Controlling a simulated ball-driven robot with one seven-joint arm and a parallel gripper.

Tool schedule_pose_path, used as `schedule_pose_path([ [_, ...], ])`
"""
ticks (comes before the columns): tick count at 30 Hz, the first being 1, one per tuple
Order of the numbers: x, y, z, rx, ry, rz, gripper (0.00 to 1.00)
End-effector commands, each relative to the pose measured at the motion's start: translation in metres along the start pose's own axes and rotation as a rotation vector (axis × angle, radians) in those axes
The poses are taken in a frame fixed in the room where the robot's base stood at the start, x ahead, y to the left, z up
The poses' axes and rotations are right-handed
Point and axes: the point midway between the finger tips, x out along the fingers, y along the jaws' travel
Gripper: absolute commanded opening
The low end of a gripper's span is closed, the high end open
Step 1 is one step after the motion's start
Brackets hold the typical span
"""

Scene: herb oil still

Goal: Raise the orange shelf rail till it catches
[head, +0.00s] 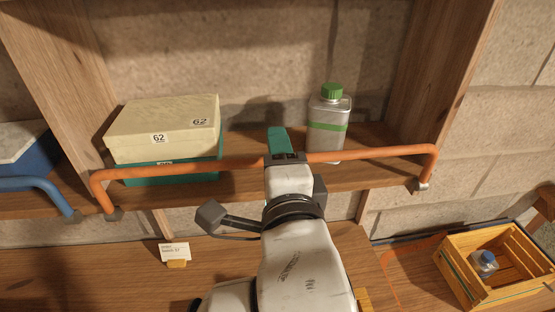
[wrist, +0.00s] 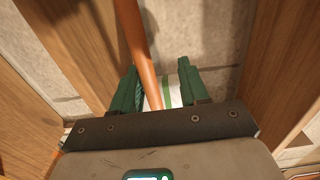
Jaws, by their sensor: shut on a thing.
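The orange shelf rail (head: 215,168) runs across the front of the middle shelf, its bent ends meeting small grey fittings at the shelf's front corners. It stands a little above the shelf's front edge, crossing in front of the lower part of the goods. My gripper (head: 282,152) is shut on the rail near its middle. In the wrist view the rail (wrist: 139,52) passes between the two green fingers of my gripper (wrist: 158,88). The stretch of rail at the fingers is partly hidden by my gripper. The head view does not show whether the rail is latched.
A cream and green box (head: 165,128) and a metal bottle with a green cap (head: 329,120) stand behind the rail. A blue rail (head: 40,184) is at the left. Below are a small card (head: 175,252) and a wooden crate (head: 470,285) holding a blue-capped bottle (head: 484,264).

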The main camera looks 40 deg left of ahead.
Motion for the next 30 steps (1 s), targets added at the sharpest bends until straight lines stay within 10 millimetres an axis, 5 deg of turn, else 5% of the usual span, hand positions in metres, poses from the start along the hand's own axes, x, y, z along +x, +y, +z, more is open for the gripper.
schedule_pose_path([
  [5, -0.001, -0.006, 0.0, -0.001, 0.0, -0.015, 0.55],
  [17, -0.003, -0.002, 0.001, 0.0, -0.002, -0.006, 0.55],
  [30, -0.049, -0.001, 0.001, -0.001, -0.002, -0.004, 0.55],
])
